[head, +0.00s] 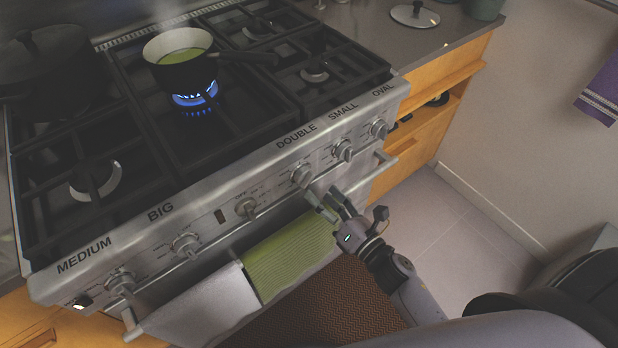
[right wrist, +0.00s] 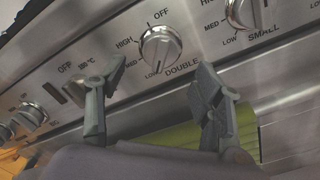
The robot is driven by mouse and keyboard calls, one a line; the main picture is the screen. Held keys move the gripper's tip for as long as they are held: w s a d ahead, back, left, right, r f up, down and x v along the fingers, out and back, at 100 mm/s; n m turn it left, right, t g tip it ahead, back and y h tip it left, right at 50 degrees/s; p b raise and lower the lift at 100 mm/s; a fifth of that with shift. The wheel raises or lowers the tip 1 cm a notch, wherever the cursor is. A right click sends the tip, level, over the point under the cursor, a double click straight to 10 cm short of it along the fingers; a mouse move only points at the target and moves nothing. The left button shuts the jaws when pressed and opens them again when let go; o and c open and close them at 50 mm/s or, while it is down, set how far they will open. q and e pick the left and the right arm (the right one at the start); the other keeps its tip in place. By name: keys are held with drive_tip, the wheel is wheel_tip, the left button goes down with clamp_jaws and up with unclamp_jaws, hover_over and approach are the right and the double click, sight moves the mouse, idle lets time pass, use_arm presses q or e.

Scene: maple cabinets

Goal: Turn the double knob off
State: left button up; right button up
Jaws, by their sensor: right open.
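The double knob (head: 302,175) is a round silver knob under the DOUBLE label on the stove front. In the right wrist view, the double knob (right wrist: 160,48) has OFF, HIGH, MED and LOW marks around it; its ridge seems turned toward LOW. My right gripper (head: 326,200) is open and empty, just below and right of the knob in the head view. In the right wrist view, the fingers of my right gripper (right wrist: 157,82) are spread to either side, with the knob ahead between and above their tips. My left gripper is not in view.
A pot (head: 182,62) with green contents stands over a lit blue flame (head: 195,97). The small knob (head: 343,150) is right of the double knob. A green towel (head: 290,255) and white towel (head: 203,305) hang on the oven handle. A black pot (head: 50,68) stands at left.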

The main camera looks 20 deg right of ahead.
sight(310, 183)
drive_tip(key=x, duration=0.6)
drive_tip(key=shift+p, duration=0.3)
drive_tip(key=shift+c, duration=0.2)
drive_tip(key=c, duration=1.1)
